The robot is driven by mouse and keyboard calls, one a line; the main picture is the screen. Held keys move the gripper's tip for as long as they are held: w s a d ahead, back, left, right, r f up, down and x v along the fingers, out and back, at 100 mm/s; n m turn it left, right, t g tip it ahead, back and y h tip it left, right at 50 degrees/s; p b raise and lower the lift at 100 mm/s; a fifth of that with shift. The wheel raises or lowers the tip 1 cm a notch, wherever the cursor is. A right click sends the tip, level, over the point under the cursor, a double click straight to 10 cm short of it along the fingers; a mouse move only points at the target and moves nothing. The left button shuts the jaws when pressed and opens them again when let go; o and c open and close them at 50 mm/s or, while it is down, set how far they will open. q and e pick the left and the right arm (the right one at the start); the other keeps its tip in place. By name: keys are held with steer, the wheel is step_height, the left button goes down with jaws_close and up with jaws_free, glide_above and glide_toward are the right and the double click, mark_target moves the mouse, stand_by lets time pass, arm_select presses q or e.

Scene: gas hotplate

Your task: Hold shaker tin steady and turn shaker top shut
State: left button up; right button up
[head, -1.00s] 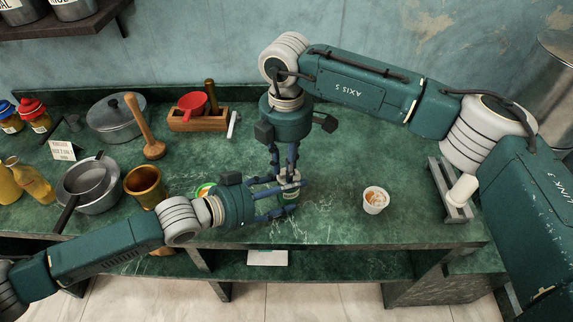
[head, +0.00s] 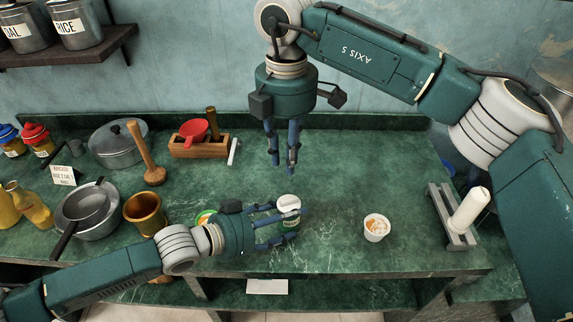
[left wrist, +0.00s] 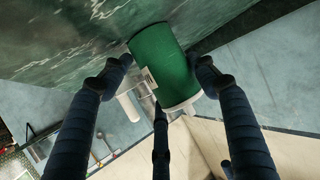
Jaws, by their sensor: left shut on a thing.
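The shaker tin (left wrist: 165,62) is green with a pale label. Its white shaker top (head: 288,202) sits on it, seen from above in the head view; how far it is turned I cannot tell. My left gripper (head: 283,225) is shut around the tin near the counter's front edge, and its fingers hide part of the tin. In the left wrist view the fingers are on both sides of the green body. My right gripper (head: 283,165) is above and behind the tin, pointing down, with its fingers apart and empty, clear of the top.
A small white cup (head: 376,232) stands right of the tin, and a grey rack with a white roller (head: 468,212) farther right. A brass mortar (head: 146,213), pans and a wooden box (head: 200,146) stand left and behind. The counter between tin and cup is clear.

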arm_select(q)
steer(key=shift+f, duration=0.1)
steer(key=o, duration=1.3)
